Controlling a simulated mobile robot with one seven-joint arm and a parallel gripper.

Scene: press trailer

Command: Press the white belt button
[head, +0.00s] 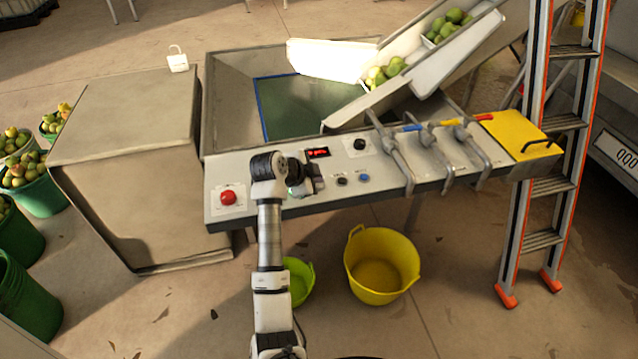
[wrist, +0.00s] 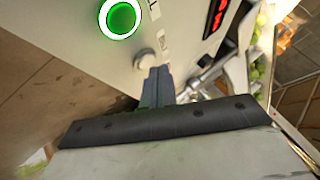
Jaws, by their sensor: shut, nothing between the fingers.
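The white button (wrist: 146,58) shows in the wrist view on the pale control panel (head: 262,203), just below a small printed label. In the head view my arm hides it. My gripper (wrist: 158,72) is shut and empty, its fingertips right beside the lower right of the white button in the wrist view. I cannot tell whether they touch it. In the head view my gripper (head: 312,184) is over the panel, between the red button and the dark button.
A green-lit ring button (wrist: 120,18) is up and left of the white button. A red display (head: 317,153), red button (head: 228,197), black knob (head: 360,144), dark button (head: 342,181) and blue button (head: 364,178) share the panel. Metal levers (head: 398,160) stand to the right.

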